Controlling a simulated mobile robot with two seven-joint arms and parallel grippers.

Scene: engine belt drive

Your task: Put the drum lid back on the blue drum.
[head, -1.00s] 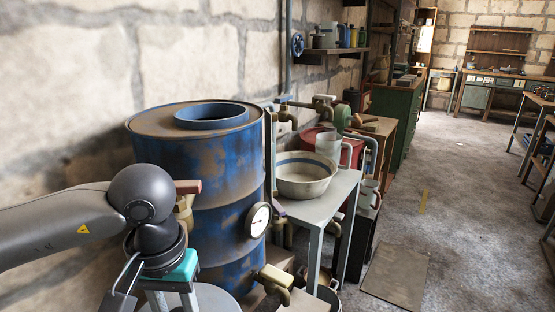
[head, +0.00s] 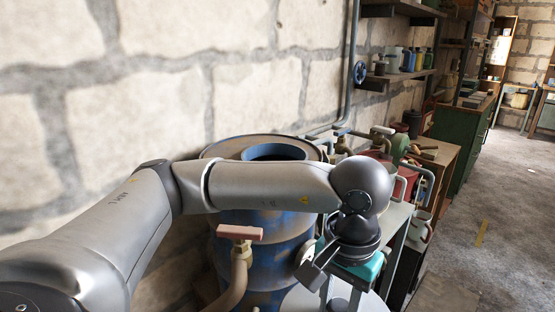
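The blue drum (head: 262,229) stands against the stone wall, rusty and worn. The raised blue collar (head: 277,152) on its top is uncovered. My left arm reaches across in front of the drum and hides part of its top and side. My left gripper (head: 342,294) hangs to the right of the drum at the lower edge, pointing down, with a teal part above its fingers. A pale round edge (head: 373,303), possibly the drum lid, shows just below it, mostly cut off. I cannot tell whether the fingers hold it. My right gripper is out of view.
A pipe with a red-handled valve (head: 240,233) rises in front of the drum. A grey side table (head: 397,216) stands at its right, largely covered by my arm. Beyond are a red container, a green cabinet (head: 465,139) and wall shelves. Open floor lies at the right.

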